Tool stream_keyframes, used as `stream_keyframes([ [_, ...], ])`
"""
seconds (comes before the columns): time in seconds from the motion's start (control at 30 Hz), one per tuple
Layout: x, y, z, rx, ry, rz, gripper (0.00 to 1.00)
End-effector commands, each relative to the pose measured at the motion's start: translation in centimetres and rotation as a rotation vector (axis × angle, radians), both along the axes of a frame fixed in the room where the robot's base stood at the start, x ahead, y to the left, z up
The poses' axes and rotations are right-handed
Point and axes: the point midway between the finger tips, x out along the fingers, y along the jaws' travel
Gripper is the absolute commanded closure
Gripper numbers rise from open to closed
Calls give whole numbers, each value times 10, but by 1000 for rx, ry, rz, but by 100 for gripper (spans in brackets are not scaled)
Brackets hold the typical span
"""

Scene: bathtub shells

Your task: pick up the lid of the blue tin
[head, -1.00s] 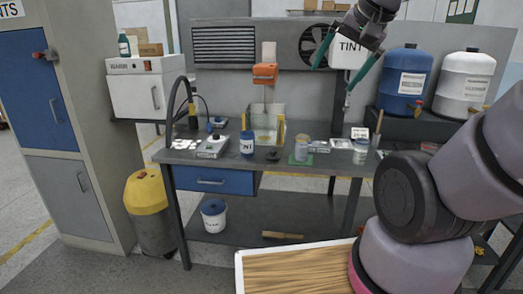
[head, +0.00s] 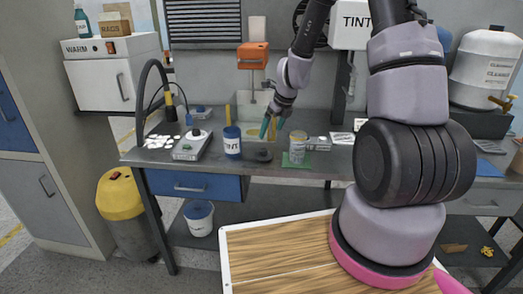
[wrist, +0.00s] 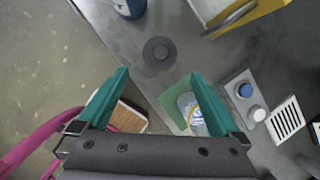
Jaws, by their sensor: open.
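The blue tin (head: 232,146) with a white label stands on the grey workbench, left of my gripper. Its lower part shows at the top edge of the wrist view (wrist: 130,7). A dark round disc with a raised centre, which looks like its lid, lies flat on the bench just right of the tin (head: 258,155). It also shows in the wrist view (wrist: 159,51), beyond the fingertips and between their lines. My gripper (head: 273,127) is open and empty above the bench, with teal fingers apart (wrist: 160,75). Nothing touches the disc.
A glass jar (head: 298,147) stands on a green mat just right of my gripper, close to the right finger in the wrist view (wrist: 187,106). A grey device (head: 191,146) sits left of the tin. A clear, yellow-edged container (wrist: 238,15) stands behind the disc.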

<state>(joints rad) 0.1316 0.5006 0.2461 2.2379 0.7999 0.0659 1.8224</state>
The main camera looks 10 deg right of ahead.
Motion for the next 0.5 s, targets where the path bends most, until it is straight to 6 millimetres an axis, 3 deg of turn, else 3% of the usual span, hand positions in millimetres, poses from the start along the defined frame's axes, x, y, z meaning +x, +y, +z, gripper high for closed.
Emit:
stream_keyframes([
  [0.13, 2, 0, -20, 22, 29, -77, 0],
  [0.5, 18, 9, -65, 24, 31, -83, 0],
])
